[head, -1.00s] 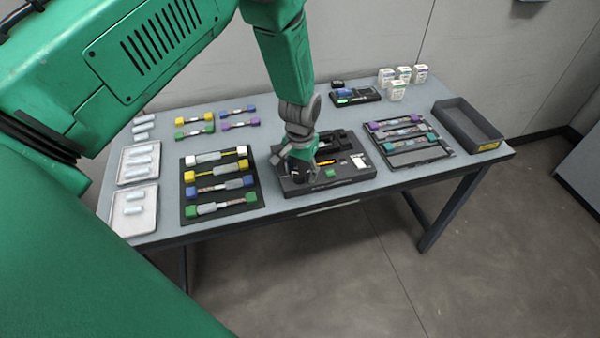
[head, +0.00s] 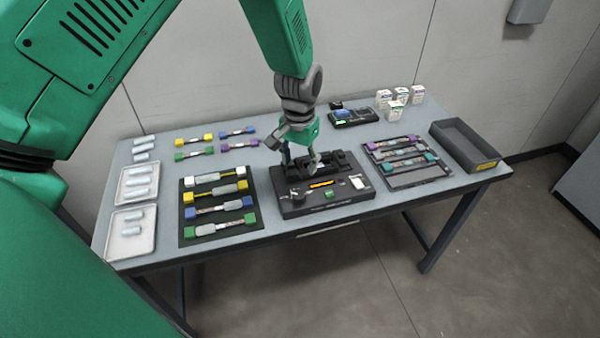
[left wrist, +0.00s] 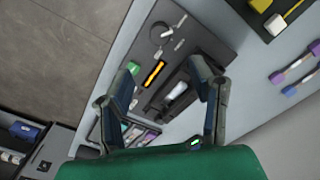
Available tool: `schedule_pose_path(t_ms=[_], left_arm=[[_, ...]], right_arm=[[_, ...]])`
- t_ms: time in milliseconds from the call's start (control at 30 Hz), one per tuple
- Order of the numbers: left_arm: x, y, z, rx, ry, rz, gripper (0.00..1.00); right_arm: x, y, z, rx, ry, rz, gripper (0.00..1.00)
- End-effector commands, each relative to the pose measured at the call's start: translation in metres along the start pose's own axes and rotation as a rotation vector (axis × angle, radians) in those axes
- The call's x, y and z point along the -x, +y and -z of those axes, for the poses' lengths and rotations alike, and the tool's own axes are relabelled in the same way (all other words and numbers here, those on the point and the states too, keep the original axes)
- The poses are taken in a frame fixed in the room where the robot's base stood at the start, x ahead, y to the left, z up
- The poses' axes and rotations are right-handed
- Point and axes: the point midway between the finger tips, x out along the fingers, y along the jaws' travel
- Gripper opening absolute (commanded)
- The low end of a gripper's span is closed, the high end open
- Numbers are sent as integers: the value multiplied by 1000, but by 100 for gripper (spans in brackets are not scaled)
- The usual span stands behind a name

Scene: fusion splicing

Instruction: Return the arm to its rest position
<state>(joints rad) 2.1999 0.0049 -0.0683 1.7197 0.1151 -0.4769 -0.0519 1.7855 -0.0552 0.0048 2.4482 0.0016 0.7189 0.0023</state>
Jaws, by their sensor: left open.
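My left arm comes in from the left, and its gripper (head: 300,165) hangs over the black splicer (head: 335,203) at the middle of the table. The gripper also shows in the left wrist view (left wrist: 165,95), with its two fingers spread wide and nothing between them but the splicer below. The splicer (left wrist: 190,45) shows an orange strip and a green button there. I cannot tell the exact gap between fingertips and splicer. My right gripper is not in view.
Left of the splicer is a black rack (head: 190,232) with several colored-end pieces. Two white trays (head: 148,240) lie at the left edge. On the right are another rack (head: 400,186), an empty grey bin (head: 462,148) and small white boxes (head: 384,98). Floor in front is clear.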

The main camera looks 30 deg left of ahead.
Motion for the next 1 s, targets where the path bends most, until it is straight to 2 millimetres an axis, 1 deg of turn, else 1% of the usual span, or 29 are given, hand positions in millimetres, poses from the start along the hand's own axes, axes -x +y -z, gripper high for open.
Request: schedule_pose_path(t_ms=[100,567,667,767,833,867,900,967,1000], left_arm=[[4,0,0,0,1,0,49],[4,0,0,-1,1,1,49],[-5,-1,-7,-1,-4,3,49],[-34,-3,-32,-4,-13,11,49],[-64,-6,-63,-9,-20,20,49],[-78,-7,-79,-12,-21,23,49],[-96,-9,-103,-16,-23,27,49],[-118,-10,-142,-25,-25,30,49],[-129,-11,-166,-29,-26,30,49]], right_arm=[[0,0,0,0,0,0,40],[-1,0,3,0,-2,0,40],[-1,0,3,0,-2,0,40],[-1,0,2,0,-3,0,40],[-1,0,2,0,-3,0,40],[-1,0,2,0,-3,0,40],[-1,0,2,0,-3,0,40],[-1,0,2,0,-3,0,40],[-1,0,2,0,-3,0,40]])
